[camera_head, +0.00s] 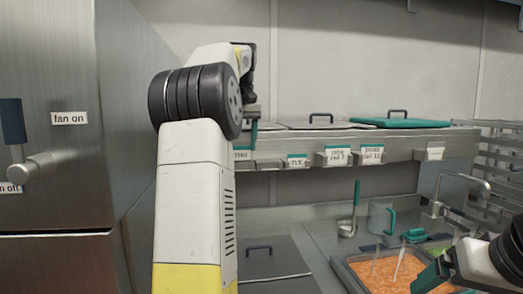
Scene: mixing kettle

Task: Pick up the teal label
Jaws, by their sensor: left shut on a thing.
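Small white labels with teal strips line the front edge of the shelf. The teal label marked THU (242,154) is at the left end, partly hidden by my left arm. My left gripper (254,132) is at the shelf edge, right at this label. It is shut on the label, though my forearm and wrist hide most of the contact. Another teal label (297,160) is just to the right. My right gripper (432,276) is at the lower right over the counter. Its jaw opening does not show clearly.
The metal shelf (400,147) holds flat lids with handles, one a teal lid (400,123). Below are a tray of orange food (378,272), a ladle (347,228), a jug (381,218) and a faucet (461,186). A steel cabinet (75,170) stands at left.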

